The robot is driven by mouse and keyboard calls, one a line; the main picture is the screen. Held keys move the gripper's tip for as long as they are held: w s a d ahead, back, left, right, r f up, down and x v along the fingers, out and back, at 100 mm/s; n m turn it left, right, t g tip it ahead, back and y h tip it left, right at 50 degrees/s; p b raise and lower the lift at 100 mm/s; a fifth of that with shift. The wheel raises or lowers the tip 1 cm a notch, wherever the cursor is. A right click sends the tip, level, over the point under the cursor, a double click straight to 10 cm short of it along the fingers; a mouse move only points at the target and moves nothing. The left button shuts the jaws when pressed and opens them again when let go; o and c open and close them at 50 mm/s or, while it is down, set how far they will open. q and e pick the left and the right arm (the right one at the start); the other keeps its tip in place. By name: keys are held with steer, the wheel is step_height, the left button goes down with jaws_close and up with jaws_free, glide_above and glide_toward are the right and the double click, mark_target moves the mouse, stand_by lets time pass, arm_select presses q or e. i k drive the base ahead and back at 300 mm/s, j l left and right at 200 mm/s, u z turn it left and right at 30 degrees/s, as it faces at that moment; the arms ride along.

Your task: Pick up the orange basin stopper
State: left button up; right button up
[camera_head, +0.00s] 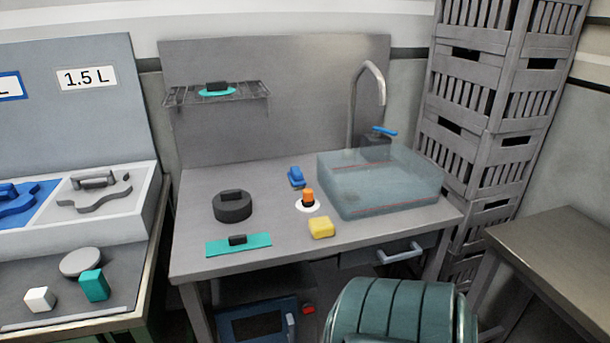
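The orange basin stopper (308,196) stands upright on a white round disc (300,206) on the grey sink table (215,264). It is just left of the clear basin (349,205), behind a yellow sponge-like block (321,228) and in front of a blue object (296,177). Nothing covers it from above. Neither of my grippers shows in the head view.
A dark round pot-like object (232,207) and a teal strip (255,245) with a black handle lie left of the stopper. A tall tap (352,105) rises behind the basin. Grey crates (465,85) are stacked at right. A green ribbed container (390,315) stands in front.

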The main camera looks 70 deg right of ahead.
mark_target(308, 201)
steer(key=z, duration=2.1)
